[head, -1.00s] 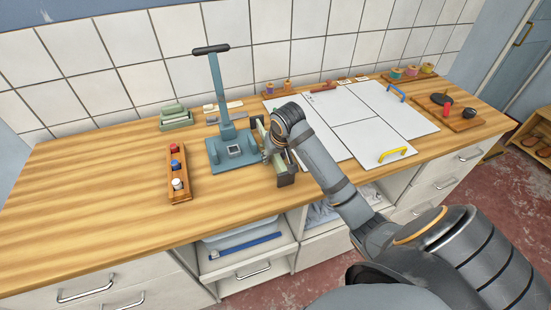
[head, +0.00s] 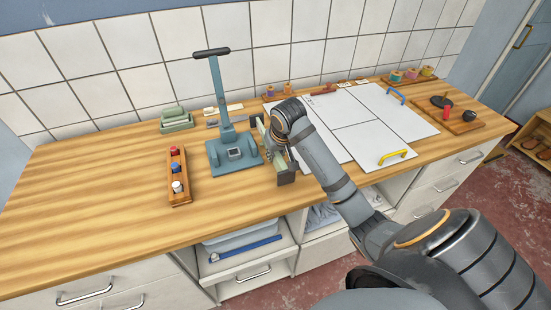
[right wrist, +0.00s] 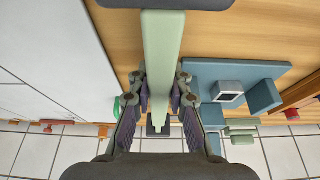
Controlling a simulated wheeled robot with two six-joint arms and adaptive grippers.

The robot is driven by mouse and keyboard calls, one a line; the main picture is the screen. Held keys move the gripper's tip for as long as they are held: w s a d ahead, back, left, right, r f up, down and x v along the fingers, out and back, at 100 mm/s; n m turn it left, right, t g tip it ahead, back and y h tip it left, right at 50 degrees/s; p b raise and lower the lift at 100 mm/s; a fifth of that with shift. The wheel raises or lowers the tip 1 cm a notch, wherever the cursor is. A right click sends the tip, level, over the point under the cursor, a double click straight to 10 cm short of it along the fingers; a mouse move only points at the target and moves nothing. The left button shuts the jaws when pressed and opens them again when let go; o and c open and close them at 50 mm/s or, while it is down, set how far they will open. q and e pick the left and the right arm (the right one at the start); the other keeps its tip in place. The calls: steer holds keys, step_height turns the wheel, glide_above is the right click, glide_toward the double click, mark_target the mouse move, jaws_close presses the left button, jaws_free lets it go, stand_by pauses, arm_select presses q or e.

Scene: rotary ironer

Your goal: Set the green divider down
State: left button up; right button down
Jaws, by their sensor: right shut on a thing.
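The green divider is a long pale green bar (right wrist: 163,45) with dark end pieces. My right gripper (right wrist: 160,88) is shut on it, with one finger on each side in the right wrist view. In the head view the divider (head: 282,160) is partly hidden by my right gripper (head: 274,150). It lies just right of the blue-grey press stand, with its near dark end by the counter's front edge. I cannot tell whether it touches the wooden counter (head: 105,190). My left gripper is not in view.
The blue-grey press stand (head: 222,120) is close on the left, with a wooden rack (head: 180,199) of coloured pieces beyond. White boards (head: 385,118) with blue and yellow handles lie on the right. The counter's left part is clear. Open shelves (head: 240,262) are below.

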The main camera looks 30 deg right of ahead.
steer(key=v, duration=0.3)
steer(key=shift+s+a+r, duration=0.15)
steer(key=shift+a+r, duration=0.2)
steer(key=shift+a, duration=0.05)
steer(key=s+a+r+p, duration=0.6)
steer(key=s+a+p, duration=0.1)
steer(key=s+p, duration=0.2)
steer(key=shift+s+a, duration=0.15)
steer(key=shift+s, duration=0.2)
